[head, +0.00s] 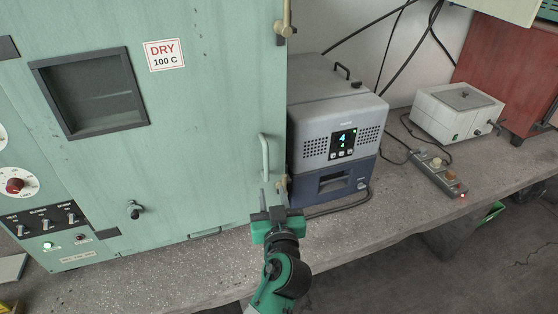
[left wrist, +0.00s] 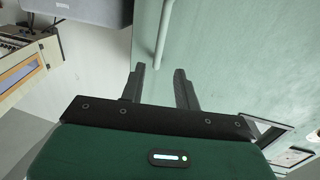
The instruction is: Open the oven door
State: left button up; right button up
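The oven is a large pale green cabinet, and its door (head: 215,110) with a "DRY 100 C" label looks shut. A pale vertical bar handle (head: 264,157) is near the door's right edge. My left gripper (head: 273,197) is open and empty, just below the handle in the head view. In the left wrist view the handle (left wrist: 163,35) lies beyond the open fingers (left wrist: 159,70), roughly in line with the gap between them. The fingers look apart from the handle. My right gripper is not in view.
A grey-blue device (head: 335,150) with a lit display stands close on the oven's right. A white box (head: 457,112) and a power strip (head: 440,175) are further right on the concrete bench (head: 400,205). Knobs and switches are on the oven's left panel (head: 40,215).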

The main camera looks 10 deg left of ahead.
aim_at(266, 163)
pick_arm(q)
jog(key=p+x, duration=0.5)
jog(key=x, duration=0.7)
jog(key=shift+r, duration=0.1)
jog(key=shift+w+a+f+p, duration=0.2)
jog(key=shift+w+a+p, duration=0.15)
jog(key=shift+w, duration=0.3)
jog(key=shift+c, duration=0.4)
grip_shut()
